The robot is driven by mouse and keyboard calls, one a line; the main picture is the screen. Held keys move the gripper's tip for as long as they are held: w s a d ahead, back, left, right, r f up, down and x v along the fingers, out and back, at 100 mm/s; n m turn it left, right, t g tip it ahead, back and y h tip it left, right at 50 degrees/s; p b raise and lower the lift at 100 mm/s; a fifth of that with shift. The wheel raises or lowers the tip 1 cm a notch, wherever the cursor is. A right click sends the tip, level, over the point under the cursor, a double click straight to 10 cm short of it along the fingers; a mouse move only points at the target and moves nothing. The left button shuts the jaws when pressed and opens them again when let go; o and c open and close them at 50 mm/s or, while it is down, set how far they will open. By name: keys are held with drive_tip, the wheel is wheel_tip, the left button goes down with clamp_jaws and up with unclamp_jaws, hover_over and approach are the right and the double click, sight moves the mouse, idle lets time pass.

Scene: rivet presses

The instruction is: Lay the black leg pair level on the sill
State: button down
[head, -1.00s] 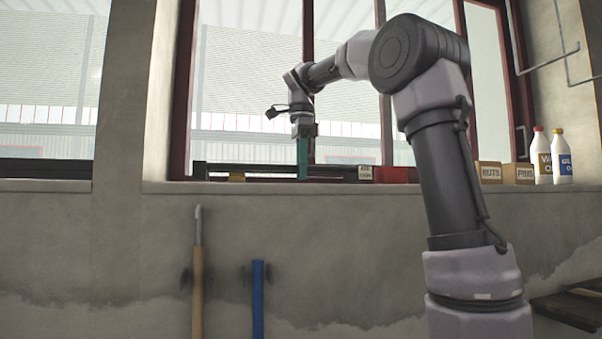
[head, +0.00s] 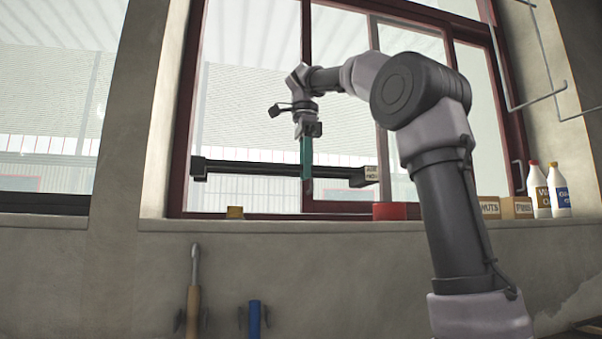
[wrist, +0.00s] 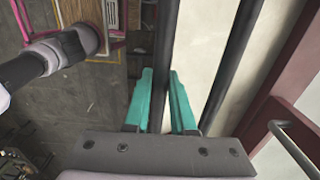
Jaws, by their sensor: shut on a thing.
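The black leg pair (head: 245,168) is held in the air above the window sill (head: 330,225), with a visible gap below it. It is a pair of long dark bars running left to right, with the right end slightly lower in the picture. A pale lettered tag (head: 371,174) is at its right end. My gripper (head: 306,172) has teal fingers pointing down, shut on the bar near its middle. In the wrist view the fingers (wrist: 164,100) are on either side of one dark bar (wrist: 167,45); a second bar (wrist: 232,65) runs alongside to the right.
A small yellow block (head: 235,212) and a red box (head: 389,211) sit on the sill, below the leg pair's two ends. Lettered boxes (head: 516,208) and two white bottles (head: 558,190) stand farther right. The sill between the yellow block and the red box looks clear.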

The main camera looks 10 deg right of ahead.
drive_tip(key=s, duration=0.1)
drive_tip(key=s+f, duration=0.1)
drive_tip(key=s, duration=0.2)
drive_tip(key=shift+s+a+f, duration=0.1)
drive_tip(key=shift+s+f, duration=0.15)
drive_tip(key=shift+s, duration=0.1)
drive_tip(key=shift+w+f, duration=0.3)
drive_tip(key=shift+w, duration=1.3)
drive_tip(key=shift+w+f, duration=0.35)
drive_tip(key=shift+w, duration=1.3)
drive_tip(key=shift+w+f, duration=0.3)
drive_tip(key=shift+w, duration=1.3)
drive_tip(key=shift+w+f, duration=0.2)
drive_tip(key=shift+f, duration=2.65)
drive_tip(key=c, duration=0.7)
unclamp_jaws()
